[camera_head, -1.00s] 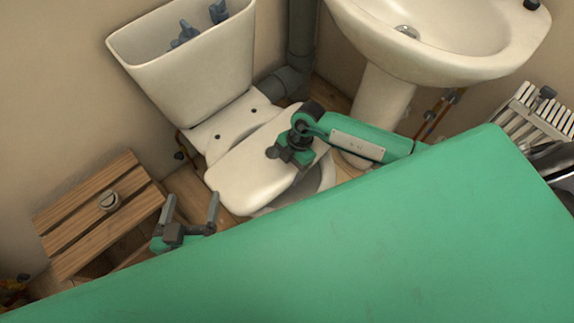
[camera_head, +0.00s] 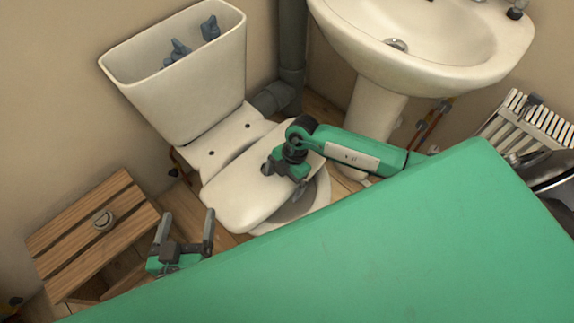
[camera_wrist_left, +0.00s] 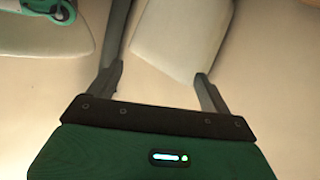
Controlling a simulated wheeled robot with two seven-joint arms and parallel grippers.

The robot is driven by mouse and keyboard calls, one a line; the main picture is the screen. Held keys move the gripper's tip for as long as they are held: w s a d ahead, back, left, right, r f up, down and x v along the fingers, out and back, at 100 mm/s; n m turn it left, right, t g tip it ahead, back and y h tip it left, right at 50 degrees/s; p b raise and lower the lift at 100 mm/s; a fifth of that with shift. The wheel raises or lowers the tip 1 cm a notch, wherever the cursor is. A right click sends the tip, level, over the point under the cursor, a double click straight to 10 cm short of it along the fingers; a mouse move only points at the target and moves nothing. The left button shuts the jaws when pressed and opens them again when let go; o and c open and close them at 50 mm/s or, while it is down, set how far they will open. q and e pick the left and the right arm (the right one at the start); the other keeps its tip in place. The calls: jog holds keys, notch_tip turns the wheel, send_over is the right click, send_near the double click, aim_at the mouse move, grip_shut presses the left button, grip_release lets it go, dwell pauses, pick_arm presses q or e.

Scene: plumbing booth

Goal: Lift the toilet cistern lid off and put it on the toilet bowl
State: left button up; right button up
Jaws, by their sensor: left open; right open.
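The cream cistern lid (camera_head: 236,203) lies flat across the toilet bowl (camera_head: 318,200), slightly askew, covering much of its opening. The cistern (camera_head: 195,95) stands open behind it, with blue-grey fittings inside. My right gripper (camera_head: 283,178) is open at the lid's right part; its fingertips are partly hidden, so I cannot tell whether they touch it. My left gripper (camera_head: 187,216) is open and empty, just left of the lid and apart from it. In the left wrist view, its spread fingers (camera_wrist_left: 160,75) hold nothing; a pale shape shows beyond them.
A slatted wooden stool (camera_head: 75,245) with a small round metal piece stands at the left. The washbasin (camera_head: 430,60) and its pedestal (camera_head: 377,120) are at the right. A grey pipe (camera_head: 292,50) rises behind the toilet. A metal rack (camera_head: 530,120) is at far right.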

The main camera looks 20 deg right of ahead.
jog(key=v, duration=0.3)
jog(key=shift+a+p, duration=0.1)
jog(key=shift+p, duration=0.3)
pick_arm(q)
jog(key=shift+s+a+f+g+y+p, duration=0.35)
jog(key=shift+a+f+g, duration=0.1)
jog(key=shift+a+g, duration=0.3)
jog(key=shift+s+a+f+g+y+p, duration=0.3)
jog(key=shift+a+f+g+y, duration=0.2)
jog(key=shift+g, duration=0.35)
jog(key=shift+s+a+f+g+y+p, duration=0.25)
jog(key=shift+a+f+g+p, duration=0.15)
jog(key=shift+a+g, duration=0.35)
pick_arm(e)
jog(key=v, duration=1)
jog(key=shift+r, duration=0.25)
pick_arm(q)
jog(key=shift+s+d, duration=0.1)
